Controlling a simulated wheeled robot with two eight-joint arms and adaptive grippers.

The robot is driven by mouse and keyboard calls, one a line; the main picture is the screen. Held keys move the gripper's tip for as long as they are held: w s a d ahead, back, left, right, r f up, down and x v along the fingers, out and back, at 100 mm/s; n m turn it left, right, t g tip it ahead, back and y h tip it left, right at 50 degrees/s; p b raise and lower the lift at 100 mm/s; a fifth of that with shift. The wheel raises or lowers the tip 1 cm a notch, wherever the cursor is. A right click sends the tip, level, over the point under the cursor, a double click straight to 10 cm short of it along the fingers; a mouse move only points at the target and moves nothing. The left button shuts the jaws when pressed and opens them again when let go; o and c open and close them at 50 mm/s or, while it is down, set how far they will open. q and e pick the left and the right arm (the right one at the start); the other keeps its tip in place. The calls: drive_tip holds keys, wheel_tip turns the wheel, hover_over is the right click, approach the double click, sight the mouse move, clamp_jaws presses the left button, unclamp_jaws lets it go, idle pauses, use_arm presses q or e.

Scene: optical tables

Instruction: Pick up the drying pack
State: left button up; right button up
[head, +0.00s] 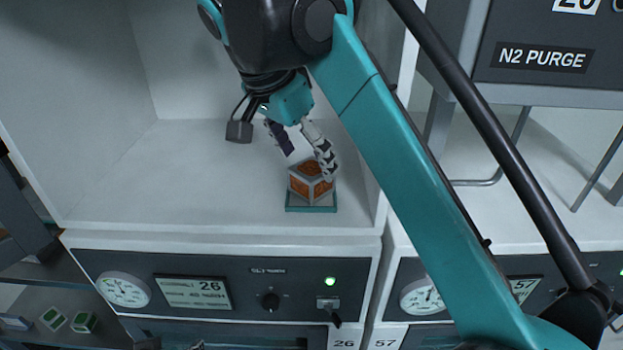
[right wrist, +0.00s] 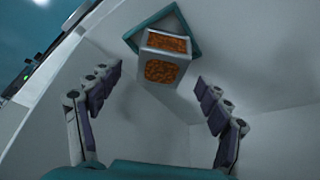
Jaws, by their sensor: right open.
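The drying pack (head: 311,181) is a small grey-framed cube with orange panels. It sits on a teal square pad (head: 311,209) on the floor of the white chamber, near its front right. My right gripper (head: 304,164) reaches down from above with its fingers at the far side of the pack. In the right wrist view the drying pack (right wrist: 165,58) lies ahead of the fingertips, about centred between them. The right gripper (right wrist: 158,78) is open, with nothing between its fingers. My left gripper is in neither view.
The white chamber (head: 100,190) has a wall close on the right of the pack. Small green-topped blocks (head: 84,322) lie lower left. The chamber floor left of the pack is clear.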

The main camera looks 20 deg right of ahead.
sight(311, 168)
drive_tip(key=x, duration=0.4)
drive_tip(key=shift+w, duration=0.15)
drive_tip(key=shift+a+r, duration=0.1)
drive_tip(key=c, duration=1.3)
drive_tip(key=shift+c, duration=0.2)
